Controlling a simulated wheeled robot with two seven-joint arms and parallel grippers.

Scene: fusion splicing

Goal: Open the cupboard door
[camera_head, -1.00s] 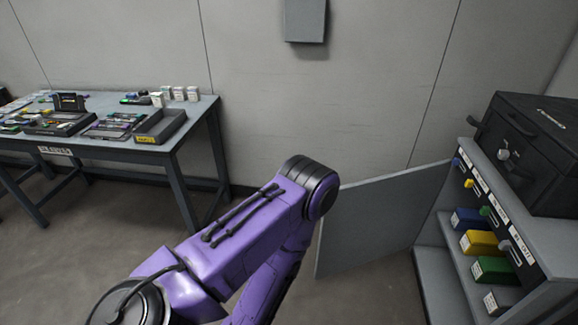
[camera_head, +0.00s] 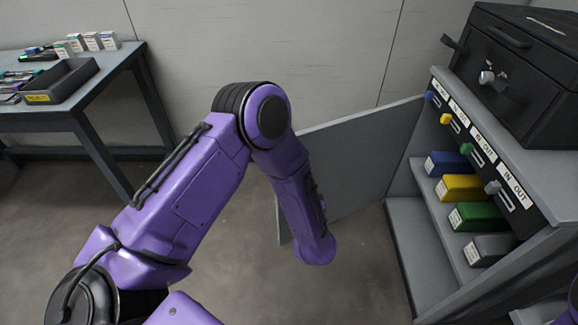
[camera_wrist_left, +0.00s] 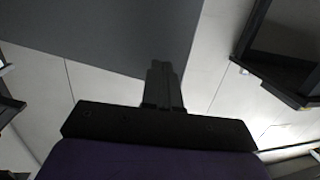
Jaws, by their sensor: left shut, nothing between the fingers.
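The cupboard (camera_head: 407,268) stands at the right in the head view, with its inside showing. Its grey door (camera_head: 355,165) stands wide open, swung out towards the wall. My left arm reaches across in front of the door's free side, and its gripper is hidden in the head view. In the left wrist view my left gripper (camera_wrist_left: 162,72) has its fingers together and empty. A broad dark grey panel (camera_wrist_left: 100,30), which looks like the door, lies beyond the fingertips; I cannot tell whether they touch. My right gripper is out of view.
Blue, yellow (camera_head: 463,187), green (camera_head: 477,216) and grey bins sit on the cupboard's shelf, below a strip of coloured knobs. A black case (camera_head: 525,75) rests on top. A workbench (camera_head: 110,75) with a tray stands at the left. The floor between is clear.

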